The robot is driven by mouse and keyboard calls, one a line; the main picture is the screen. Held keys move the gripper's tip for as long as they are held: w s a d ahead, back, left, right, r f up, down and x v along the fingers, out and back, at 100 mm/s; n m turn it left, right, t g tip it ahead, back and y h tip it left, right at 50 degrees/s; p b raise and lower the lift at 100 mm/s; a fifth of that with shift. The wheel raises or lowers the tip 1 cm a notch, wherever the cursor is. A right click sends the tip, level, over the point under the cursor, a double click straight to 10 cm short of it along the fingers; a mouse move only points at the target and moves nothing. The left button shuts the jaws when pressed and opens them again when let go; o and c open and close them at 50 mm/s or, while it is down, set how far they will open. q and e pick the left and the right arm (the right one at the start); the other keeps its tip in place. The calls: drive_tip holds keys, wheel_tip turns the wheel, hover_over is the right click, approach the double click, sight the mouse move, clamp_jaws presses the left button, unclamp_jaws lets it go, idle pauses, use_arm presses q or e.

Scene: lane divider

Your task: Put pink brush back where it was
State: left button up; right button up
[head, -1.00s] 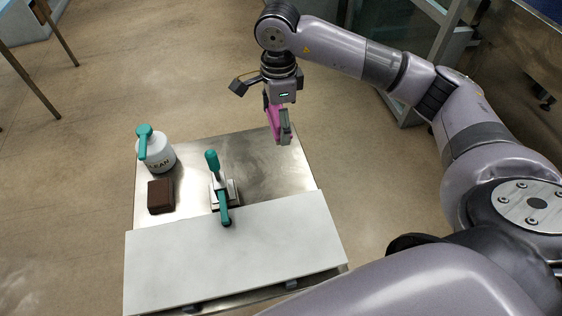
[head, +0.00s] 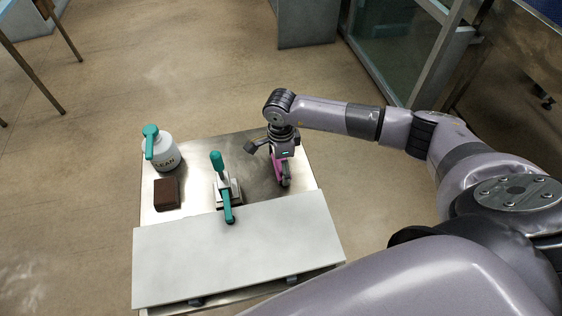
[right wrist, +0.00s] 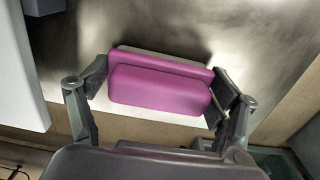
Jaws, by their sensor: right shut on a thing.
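The pink brush (head: 277,170) is held in my right gripper (head: 281,178), over the right part of the metal table top (head: 257,183). In the right wrist view the brush (right wrist: 160,90) sits between the two fingers of my right gripper (right wrist: 160,98), with a pale layer along its far side. The metal surface shows right behind it; I cannot tell whether the brush touches it. My left gripper is not in view.
A green-handled clamp (head: 226,190) stands left of the right gripper. A white board (head: 236,250) covers the table's near part.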

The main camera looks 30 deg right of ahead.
drive_tip(key=shift+f, duration=0.2)
drive_tip(key=o, duration=1.2)
drive_tip(key=shift+c, duration=0.2)
drive_tip(key=shift+r, duration=0.4)
wheel_tip(320, 180, up, 12)
drive_tip(key=b, duration=0.2)
drive_tip(key=shift+f+b, duration=0.15)
drive_tip(key=shift+b, duration=0.25)
drive_tip(key=shift+f, duration=0.1)
